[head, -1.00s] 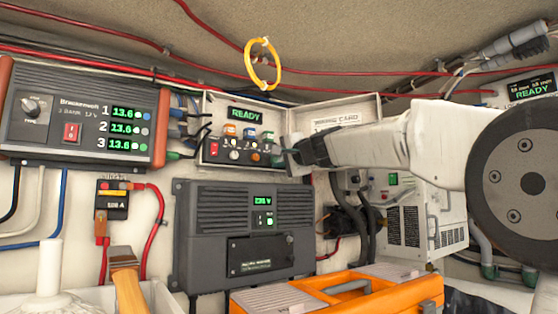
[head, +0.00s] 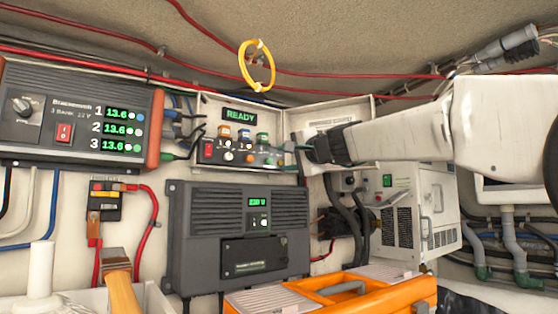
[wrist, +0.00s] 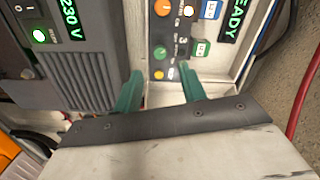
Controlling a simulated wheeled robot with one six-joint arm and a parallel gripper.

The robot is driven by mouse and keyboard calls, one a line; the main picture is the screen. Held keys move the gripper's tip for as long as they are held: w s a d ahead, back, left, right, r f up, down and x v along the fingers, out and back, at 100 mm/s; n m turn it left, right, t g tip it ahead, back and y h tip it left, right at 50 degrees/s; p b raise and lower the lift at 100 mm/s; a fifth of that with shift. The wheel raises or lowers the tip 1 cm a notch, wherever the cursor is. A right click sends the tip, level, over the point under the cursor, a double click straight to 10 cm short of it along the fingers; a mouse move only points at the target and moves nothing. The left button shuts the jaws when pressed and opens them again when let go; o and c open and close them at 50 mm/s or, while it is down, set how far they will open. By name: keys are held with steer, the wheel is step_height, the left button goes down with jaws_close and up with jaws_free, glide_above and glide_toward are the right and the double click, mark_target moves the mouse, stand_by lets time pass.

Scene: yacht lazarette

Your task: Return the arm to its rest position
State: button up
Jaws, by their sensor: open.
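My gripper (head: 296,151) is in front of the right part of the small control panel (head: 238,151) in the head view, with my white arm reaching in from the right. In the wrist view its two green fingers (wrist: 160,88) stand apart with nothing between them. The panel face (wrist: 163,28) with coloured knobs and lit buttons lies beyond the fingertips. I cannot tell the exact gap between fingertips and panel. The panel's small screen reads READY.
A dark grey inverter (head: 238,237) is mounted below the panel. A three-bank charger (head: 80,115) is at left. An orange toolbox (head: 330,297) stands in front below. A yellow ring (head: 257,66) hangs above on red cables. A white ventilated unit (head: 418,215) is at right.

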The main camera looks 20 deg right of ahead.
steer(key=shift+s+d, duration=0.1)
steer(key=shift+s, duration=0.3)
steer(key=s+a+f+n+g, duration=0.1)
steer(key=s+f+n+g, duration=0.1)
steer(key=s+f, duration=0.4)
steer(key=s+a+f+n+g, duration=0.2)
steer(key=s+f, duration=0.4)
steer(key=f, duration=0.4)
steer(key=s+a+f+n+g, duration=0.2)
steer(key=s+f+n+g, duration=0.1)
steer(key=s+f, duration=0.4)
steer(key=shift+a+f+g+h, duration=0.15)
steer(key=shift+f+g, duration=0.25)
steer(key=shift+g, duration=0.05)
steer(key=shift+a+f+g+h, duration=0.1)
steer(key=shift+f+g+h, duration=0.05)
steer(key=shift+f+g, duration=0.25)
steer(key=s+d+f+n+g+h, duration=0.2)
steer(key=s+d+f+g, duration=0.1)
steer(key=s+f, duration=0.7)
steer(key=s+d+f+n+g+h, duration=0.2)
steer(key=s+d+f+g+h, duration=0.1)
steer(key=s+f, duration=0.8)
steer(key=shift+s+d+f+g, duration=0.15)
steer(key=shift+s+d+g, duration=0.1)
steer(key=shift+s+g, duration=0.55)
steer(key=shift+t, duration=0.25)
